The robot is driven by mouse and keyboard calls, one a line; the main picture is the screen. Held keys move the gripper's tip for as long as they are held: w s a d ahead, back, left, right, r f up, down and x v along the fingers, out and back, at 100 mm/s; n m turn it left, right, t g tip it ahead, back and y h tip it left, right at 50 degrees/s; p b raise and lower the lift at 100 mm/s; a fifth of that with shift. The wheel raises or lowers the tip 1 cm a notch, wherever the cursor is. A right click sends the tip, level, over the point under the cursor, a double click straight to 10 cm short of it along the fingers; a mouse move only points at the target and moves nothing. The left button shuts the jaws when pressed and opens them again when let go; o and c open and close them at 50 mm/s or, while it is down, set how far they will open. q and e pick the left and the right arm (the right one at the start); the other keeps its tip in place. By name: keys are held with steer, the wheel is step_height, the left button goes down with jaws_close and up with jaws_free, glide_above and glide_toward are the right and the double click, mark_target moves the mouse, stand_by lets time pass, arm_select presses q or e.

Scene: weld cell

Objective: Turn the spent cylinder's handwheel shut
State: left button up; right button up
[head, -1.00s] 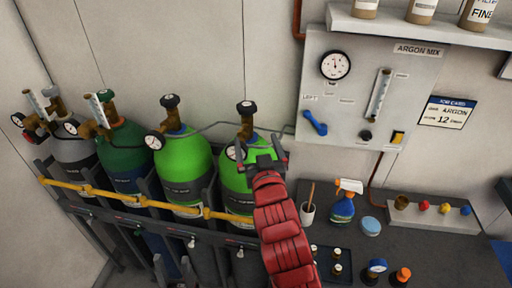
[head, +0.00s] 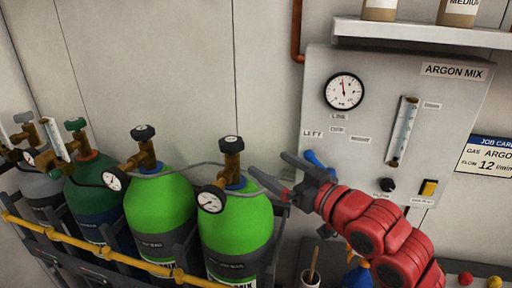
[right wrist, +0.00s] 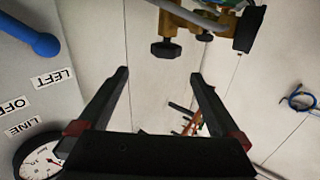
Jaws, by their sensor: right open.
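Two bright green cylinders stand in the rack, the right one (head: 236,232) and the left one (head: 160,205). The right one has a brass valve with a black handwheel (head: 231,145) on top and a gauge (head: 211,199). The left one has a black handwheel (head: 143,132) and a gauge (head: 115,178). I cannot tell which cylinder is spent. My right gripper (head: 268,163) is open and empty, just right of the right cylinder's valve, apart from the handwheel. In the right wrist view, its open jaws (right wrist: 160,75) have a brass valve with black knobs (right wrist: 172,28) beyond them. My left gripper is not in view.
A dark green cylinder (head: 90,207) and a grey one stand further left behind a yellow rail (head: 95,248). The argon panel (head: 325,85) with a gauge (head: 344,91) and blue lever (head: 318,160) is close behind my right gripper. A shelf (head: 420,34) overhangs the panel.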

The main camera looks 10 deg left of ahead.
steer(key=p, duration=0.5)
glide_toward(224, 138)
steer(key=shift+n, duration=0.3)
steer(key=x, duration=1)
steer(key=shift+w+d+f, duration=0.15)
steer(key=shift+w+d, duration=0.05)
steer(key=shift+w+a+f+p, duration=0.15)
steer(key=shift+w+a+p, duration=0.15)
steer(key=shift+a, duration=0.15)
steer(key=c, duration=1.3)
